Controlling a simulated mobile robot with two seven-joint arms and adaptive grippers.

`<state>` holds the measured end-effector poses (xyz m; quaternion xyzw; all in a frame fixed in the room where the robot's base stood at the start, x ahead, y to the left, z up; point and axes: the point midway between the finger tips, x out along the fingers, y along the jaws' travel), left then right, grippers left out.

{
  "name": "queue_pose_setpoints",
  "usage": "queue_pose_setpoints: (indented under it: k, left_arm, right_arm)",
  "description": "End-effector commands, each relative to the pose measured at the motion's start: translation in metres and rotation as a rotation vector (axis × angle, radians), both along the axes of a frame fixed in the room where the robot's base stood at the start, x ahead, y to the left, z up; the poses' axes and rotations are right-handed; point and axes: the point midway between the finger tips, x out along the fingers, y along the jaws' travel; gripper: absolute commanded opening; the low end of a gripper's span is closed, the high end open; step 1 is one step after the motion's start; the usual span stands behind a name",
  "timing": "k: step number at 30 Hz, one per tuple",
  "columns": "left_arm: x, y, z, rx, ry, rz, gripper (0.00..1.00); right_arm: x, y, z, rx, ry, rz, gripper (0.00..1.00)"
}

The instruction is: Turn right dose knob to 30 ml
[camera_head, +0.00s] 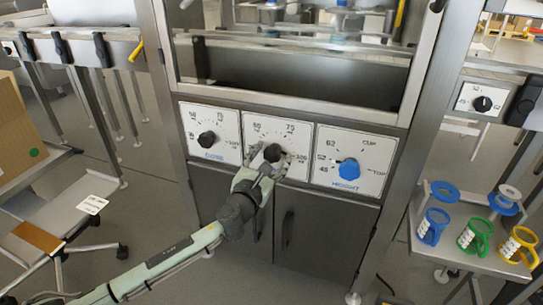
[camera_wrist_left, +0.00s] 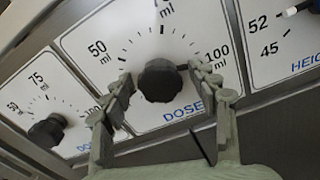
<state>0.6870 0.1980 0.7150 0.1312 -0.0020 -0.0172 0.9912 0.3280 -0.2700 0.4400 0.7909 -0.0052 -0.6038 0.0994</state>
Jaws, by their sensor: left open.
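The right dose knob (camera_head: 272,152) is a round black knob on the middle white panel. In the left wrist view the same knob (camera_wrist_left: 160,80) shows large, with marks reading 50 ml, 75 ml and 100 ml around it. My left gripper (camera_head: 262,165) is at the right dose knob from below. In the left wrist view its open fingers (camera_wrist_left: 162,84) stand on either side of the knob, with small gaps visible. The lower part of the dial is hidden by the gripper. My right gripper is not in view.
The left dose knob (camera_head: 206,139) is on the panel to the left. A blue height knob (camera_head: 349,168) is on the panel to the right. Steel cabinet doors (camera_head: 320,235) lie below.

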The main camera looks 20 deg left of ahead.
Motion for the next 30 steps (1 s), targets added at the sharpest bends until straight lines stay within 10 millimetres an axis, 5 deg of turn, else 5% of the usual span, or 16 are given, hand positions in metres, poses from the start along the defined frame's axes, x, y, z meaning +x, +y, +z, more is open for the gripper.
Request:
queue_pose_setpoints:
  k: [5,18,30]
  left_arm:
    - [0.0000,-0.0001,0.0000,-0.001,0.000,0.000,0.59]
    - [-0.0003,0.0000,-0.0001,-0.001,0.000,0.000,0.09]
    - [-0.0004,0.0001,-0.0002,-0.097,0.004,0.002,0.09]
  right_arm:
    - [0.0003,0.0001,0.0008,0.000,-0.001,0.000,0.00]
    - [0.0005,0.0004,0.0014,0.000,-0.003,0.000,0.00]
    - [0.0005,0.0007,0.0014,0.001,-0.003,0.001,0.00]
